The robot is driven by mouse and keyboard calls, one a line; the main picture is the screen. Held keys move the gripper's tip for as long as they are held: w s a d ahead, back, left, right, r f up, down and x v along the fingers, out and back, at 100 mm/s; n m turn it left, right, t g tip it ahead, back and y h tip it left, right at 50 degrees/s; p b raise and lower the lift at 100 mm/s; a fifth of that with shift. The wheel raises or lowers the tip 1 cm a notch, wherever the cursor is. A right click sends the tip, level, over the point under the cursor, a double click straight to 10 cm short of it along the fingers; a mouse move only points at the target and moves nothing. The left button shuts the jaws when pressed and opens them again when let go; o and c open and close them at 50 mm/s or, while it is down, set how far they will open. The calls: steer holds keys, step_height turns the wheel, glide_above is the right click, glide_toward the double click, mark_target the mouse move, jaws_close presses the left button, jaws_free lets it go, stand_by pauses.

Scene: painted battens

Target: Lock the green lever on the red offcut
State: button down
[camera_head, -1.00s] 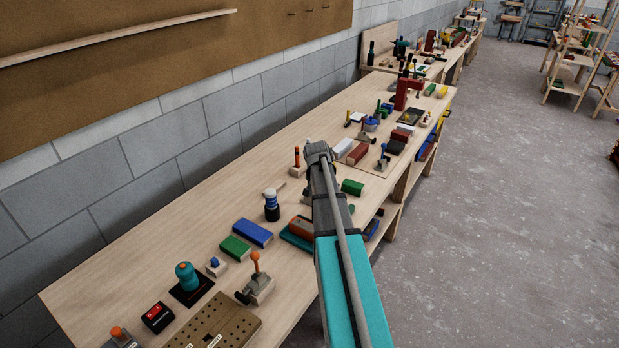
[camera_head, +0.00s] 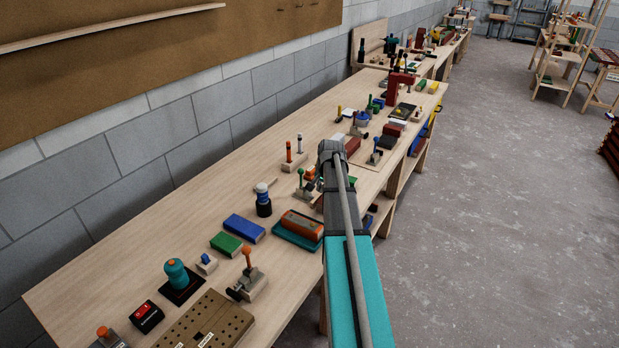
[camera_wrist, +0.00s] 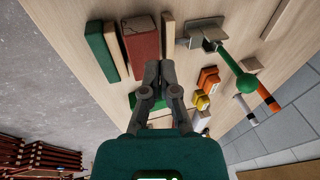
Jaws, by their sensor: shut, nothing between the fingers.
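The green lever is a rod with a green ball knob (camera_wrist: 247,87) on a grey clamp (camera_wrist: 205,33), right of my gripper in the wrist view. In the head view its green knob (camera_head: 300,172) stands up, just left of my arm. A red block (camera_wrist: 140,42), which looks like the red offcut, lies near the clamp with a pale block between them. I cannot tell whether the clamp presses on it. My gripper (camera_wrist: 160,68) is shut and empty, beside the red block's end and apart from the lever. In the head view my arm hides its fingers.
Orange (camera_wrist: 208,78) and yellow (camera_wrist: 203,101) blocks lie right of my gripper, with an orange-tipped peg (camera_wrist: 268,100) beyond. A green block (camera_wrist: 147,103) lies beneath it. A teal tray (camera_head: 282,236) and an orange-lever clamp (camera_head: 247,284) are nearer on the bench.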

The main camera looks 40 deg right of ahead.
steer(key=shift+w+d+f+t+y+b, duration=0.1)
steer(key=shift+d+f+t+y+b, duration=0.15)
steer(key=shift+f+y+b, duration=0.15)
steer(key=shift+w+d+f+t+y+b, duration=0.1)
steer(key=shift+f+t+y+b, duration=0.15)
steer(key=shift+f+y+b, duration=0.1)
steer(key=shift+d+f+t+y+b, duration=0.2)
steer(key=shift+d+t+y+b, duration=0.15)
steer(key=shift+t+y+b, duration=0.35)
steer(key=shift+w+d+t+y+b, duration=0.1)
steer(key=shift+d+t+y+b, duration=0.35)
steer(key=shift+y+b, duration=0.25)
steer(key=shift+d+r+n+t+y+b, duration=0.2)
steer(key=shift+d+n+t+y+b, duration=0.1)
steer(key=shift+d+t+y+b, duration=0.35)
steer(key=s+d+r+n+t+y+b, duration=0.1)
steer(key=s+d+r+t+y+b, duration=0.1)
steer(key=d+r+t+y+b, duration=0.1)
steer(key=d+r+t+b, duration=0.1)
steer(key=d+t+b, duration=0.1)
steer(key=d, duration=0.1)
steer(key=shift+s+r, duration=0.2)
steer(key=shift+r, duration=0.1)
steer(key=b, duration=0.3)
glide_toward(301, 180)
steer(key=w+a, duration=0.1)
steer(key=w, duration=0.1)
steer(key=w+a+r, duration=0.2)
steer(key=w, duration=0.1)
steer(key=shift+w, duration=0.35)
